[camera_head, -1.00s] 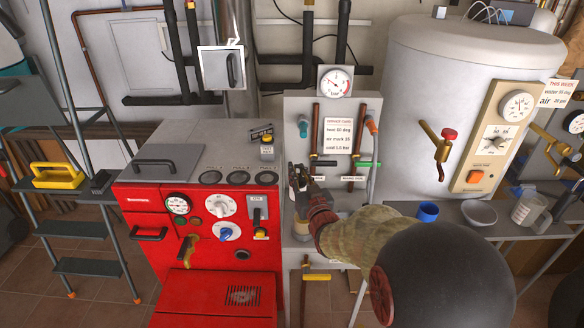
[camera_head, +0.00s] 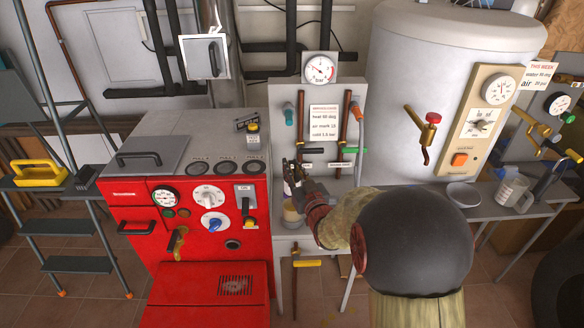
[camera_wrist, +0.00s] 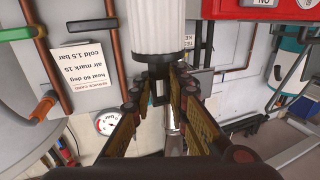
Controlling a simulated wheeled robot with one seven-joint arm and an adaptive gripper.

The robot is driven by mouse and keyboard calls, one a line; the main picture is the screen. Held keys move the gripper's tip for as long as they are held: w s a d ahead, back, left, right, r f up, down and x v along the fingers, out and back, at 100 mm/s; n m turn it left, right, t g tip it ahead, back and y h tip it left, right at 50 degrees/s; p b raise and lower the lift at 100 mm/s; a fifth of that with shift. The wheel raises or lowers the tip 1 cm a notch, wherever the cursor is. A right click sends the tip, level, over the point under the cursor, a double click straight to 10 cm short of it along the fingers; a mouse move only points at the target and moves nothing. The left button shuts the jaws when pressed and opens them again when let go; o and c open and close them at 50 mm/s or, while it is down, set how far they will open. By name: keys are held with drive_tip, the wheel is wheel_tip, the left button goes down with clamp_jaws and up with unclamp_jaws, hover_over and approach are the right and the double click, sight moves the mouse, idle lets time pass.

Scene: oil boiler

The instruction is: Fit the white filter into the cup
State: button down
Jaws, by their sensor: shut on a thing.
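In the wrist view, the white ribbed filter (camera_wrist: 157,25) with a dark end cap is held between the fingers of my gripper (camera_wrist: 160,80). The gripper is shut on the cap end, and the filter runs off the top edge of this upside-down picture. In the head view, my gripper (camera_head: 297,175) is in front of the grey pipe panel, right of the red boiler.
The red boiler (camera_head: 207,260) stands close to the left of my gripper. The grey panel (camera_head: 284,90) with pipes, valve levers and a gauge (camera_head: 320,69) is behind it. A shallow bowl (camera_head: 463,194) and a clear jug (camera_head: 511,190) stand on the bench at right.

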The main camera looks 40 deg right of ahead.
drive_tip(key=shift+f, duration=2.3)
drive_tip(key=shift+f, duration=0.2)
drive_tip(key=shift+f, duration=0.35)
drive_tip(key=shift+f, duration=0.65)
drive_tip(key=shift+f, duration=0.35)
drive_tip(key=shift+f, duration=0.35)
drive_tip(key=shift+f, duration=0.35)
drive_tip(key=shift+f, duration=0.3)
drive_tip(key=shift+f, duration=0.35)
